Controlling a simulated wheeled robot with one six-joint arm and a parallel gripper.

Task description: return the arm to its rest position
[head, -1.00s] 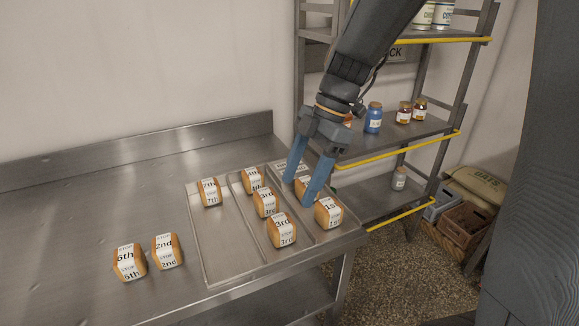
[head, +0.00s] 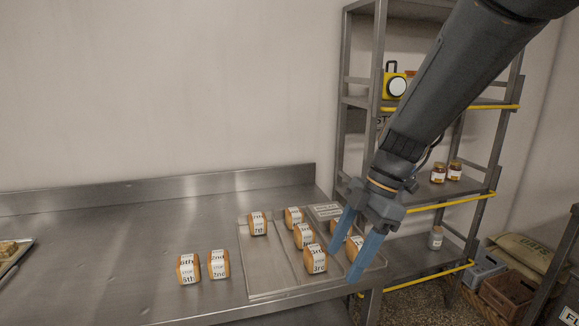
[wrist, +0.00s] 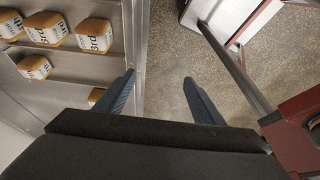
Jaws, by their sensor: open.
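My gripper (head: 357,246) is open and empty in the head view, its two blue fingers pointing down at the right end of the steel counter. In the head view the fingers overlap the right part of a divided tray (head: 268,295) and partly hide two loaves there. In the wrist view my gripper (wrist: 158,88) shows both fingers spread apart, with the counter's edge and speckled floor below and nothing between them. Several labelled loaves stand in the tray, such as the one marked 3rd (head: 315,259); loaves also show at upper left in the wrist view (wrist: 94,36).
Two loaves (head: 189,269) stand on the counter (head: 130,245) left of the tray. A metal shelf rack (head: 352,130) with jars (head: 438,174) and a yellow device (head: 395,84) stands behind my arm. Crates (head: 505,293) and a sack lie on the floor at right. The counter's left middle is clear.

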